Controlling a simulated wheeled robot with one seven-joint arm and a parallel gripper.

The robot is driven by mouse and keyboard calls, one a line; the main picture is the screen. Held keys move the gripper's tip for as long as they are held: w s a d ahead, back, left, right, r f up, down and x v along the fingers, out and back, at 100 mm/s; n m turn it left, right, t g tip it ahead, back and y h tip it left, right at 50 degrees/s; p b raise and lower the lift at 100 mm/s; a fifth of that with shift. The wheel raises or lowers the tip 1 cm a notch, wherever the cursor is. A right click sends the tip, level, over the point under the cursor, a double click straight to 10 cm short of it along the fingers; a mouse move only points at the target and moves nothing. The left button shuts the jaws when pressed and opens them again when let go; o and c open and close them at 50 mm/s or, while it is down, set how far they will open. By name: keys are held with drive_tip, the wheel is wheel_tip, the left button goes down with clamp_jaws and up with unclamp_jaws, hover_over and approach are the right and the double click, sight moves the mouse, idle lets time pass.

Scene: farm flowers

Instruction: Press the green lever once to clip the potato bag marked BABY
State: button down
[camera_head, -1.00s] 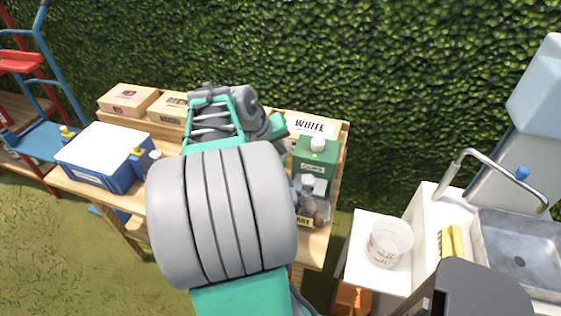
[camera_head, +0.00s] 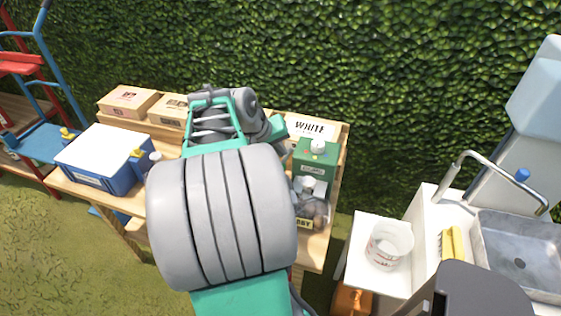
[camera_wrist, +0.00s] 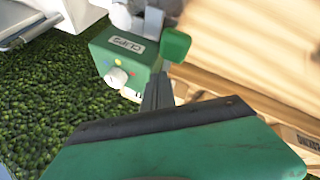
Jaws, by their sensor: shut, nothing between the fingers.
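The green clip machine (camera_head: 318,152) stands at the right end of the wooden table. The wrist view shows its box with a CLIPS label (camera_wrist: 127,45) and a white knob. The green lever pad (camera_wrist: 175,45) shows beside that box, just beyond my gripper (camera_wrist: 158,92). My gripper is shut and empty, its tip close to the lever; I cannot tell whether they touch. The clear potato bag (camera_head: 313,208) is below the machine, its tag partly readable as BABY. My arm hides the lever and most of the gripper in the head view.
A WHITE-labelled box (camera_head: 310,127) is behind the machine. Cardboard boxes (camera_head: 128,100) and a blue cooler (camera_head: 105,172) stand to the left. A white bucket (camera_head: 389,244) and sink (camera_head: 520,250) are to the right. A hedge rises behind.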

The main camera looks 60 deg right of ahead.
drive_tip(key=shift+f, duration=0.1)
idle(0.7)
drive_tip(key=shift+a+f+b, duration=0.1)
drive_tip(key=shift+f+b, duration=0.2)
drive_tip(key=shift+a+f+b, duration=0.15)
drive_tip(key=shift+f+b, duration=0.2)
drive_tip(key=shift+f, duration=0.2)
drive_tip(key=shift+a+f+b, duration=0.15)
drive_tip(key=shift+f+b, duration=0.2)
drive_tip(key=shift+f, duration=0.15)
idle(1.4)
drive_tip(key=shift+d+r+p, duration=0.2)
drive_tip(key=shift+r+p, duration=0.4)
drive_tip(key=shift+r, duration=0.15)
drive_tip(key=shift+d+r+p, duration=0.2)
drive_tip(key=shift+r+p, duration=0.35)
drive_tip(key=shift+r, duration=0.15)
drive_tip(key=r+p, duration=0.2)
drive_tip(key=d+r+p, duration=0.1)
drive_tip(key=r+p, duration=0.1)
drive_tip(key=shift+w+d+r, duration=0.1)
drive_tip(key=shift+r, duration=0.3)
